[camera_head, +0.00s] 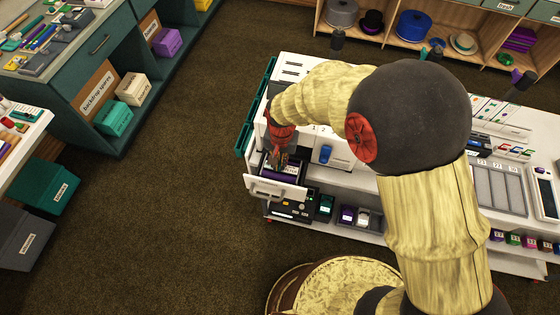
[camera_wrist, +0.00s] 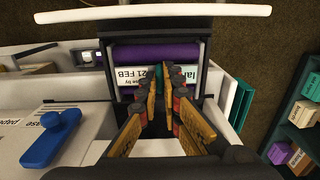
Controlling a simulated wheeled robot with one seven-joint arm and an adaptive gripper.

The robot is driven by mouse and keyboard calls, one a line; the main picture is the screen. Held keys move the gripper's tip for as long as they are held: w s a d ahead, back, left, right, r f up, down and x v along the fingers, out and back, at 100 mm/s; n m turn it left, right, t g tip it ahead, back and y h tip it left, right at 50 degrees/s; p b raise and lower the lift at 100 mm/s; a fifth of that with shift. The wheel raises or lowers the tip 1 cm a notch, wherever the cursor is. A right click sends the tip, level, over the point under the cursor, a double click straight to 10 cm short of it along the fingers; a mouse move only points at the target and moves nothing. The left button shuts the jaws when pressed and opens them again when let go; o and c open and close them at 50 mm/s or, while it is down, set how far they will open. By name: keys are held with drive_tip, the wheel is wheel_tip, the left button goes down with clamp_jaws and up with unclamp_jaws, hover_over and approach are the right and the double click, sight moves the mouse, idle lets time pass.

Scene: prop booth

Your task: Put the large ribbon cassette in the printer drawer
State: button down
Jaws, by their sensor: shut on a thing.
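The large ribbon cassette (camera_wrist: 155,53) has purple rolls and a white label reading "lar", "21 FEB" and "use by" in the wrist view. My gripper (camera_wrist: 164,86) is shut on it, at a teal part between the fingertips. The cassette lies within the outline of the open printer drawer (camera_wrist: 150,14); whether it rests on the drawer's floor I cannot tell. In the head view my gripper (camera_head: 279,160) points down over the pulled-out drawer (camera_head: 276,189), with a purple bit of the cassette (camera_head: 287,169) showing. The fingers hide part of the label.
Other cassettes (camera_head: 347,214) sit on the shelf below to the right. A green rack (camera_head: 250,120) stands at the left end of the white bench. The floor to the left is clear.

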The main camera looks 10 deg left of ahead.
drive_tip(key=c, duration=1.9)
unclamp_jaws()
wheel_tip(320, 180, up, 12)
drive_tip(key=shift+d, duration=0.15)
drive_tip(key=shift+n, duration=0.3)
